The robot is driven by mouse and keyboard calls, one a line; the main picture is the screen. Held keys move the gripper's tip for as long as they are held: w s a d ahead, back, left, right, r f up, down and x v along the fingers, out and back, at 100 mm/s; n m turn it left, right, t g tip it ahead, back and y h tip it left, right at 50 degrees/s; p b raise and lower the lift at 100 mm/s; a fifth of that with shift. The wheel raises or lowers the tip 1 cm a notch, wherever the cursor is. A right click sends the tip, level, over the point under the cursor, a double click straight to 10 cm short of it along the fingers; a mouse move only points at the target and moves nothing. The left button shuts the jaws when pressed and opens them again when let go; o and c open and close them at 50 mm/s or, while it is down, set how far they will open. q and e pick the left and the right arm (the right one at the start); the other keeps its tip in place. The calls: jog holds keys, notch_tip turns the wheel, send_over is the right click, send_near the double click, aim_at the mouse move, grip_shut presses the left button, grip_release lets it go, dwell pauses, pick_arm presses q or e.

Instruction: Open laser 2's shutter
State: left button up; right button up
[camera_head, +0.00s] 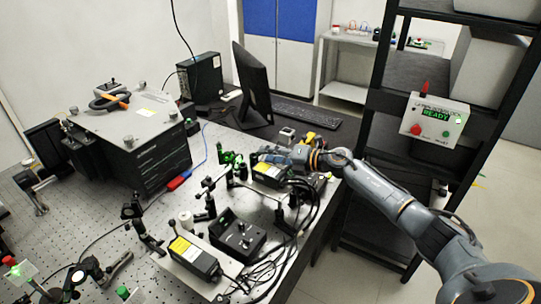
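Two black laser boxes with yellow labels stand on the optical table. The front laser (194,258) lies at the lower middle on a light plate. The back laser (268,173) lies near the table's right edge. I cannot read which is laser 2, and I cannot make out a shutter on either. My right arm reaches in from the lower right. Its gripper (266,158) is at the back laser, over or just behind its far end. The fingers are too small and partly hidden to tell if they are open or touching it. My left gripper is out of view.
A black control box (238,238) with knobs and cables sits between the lasers. Small optics mounts crowd the table. A large grey-topped instrument (125,118) stands at the left, a monitor (252,84) behind. A rack box (435,117) at the right reads "READY".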

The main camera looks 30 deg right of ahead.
jog(key=v, duration=1.2)
dwell(0.6)
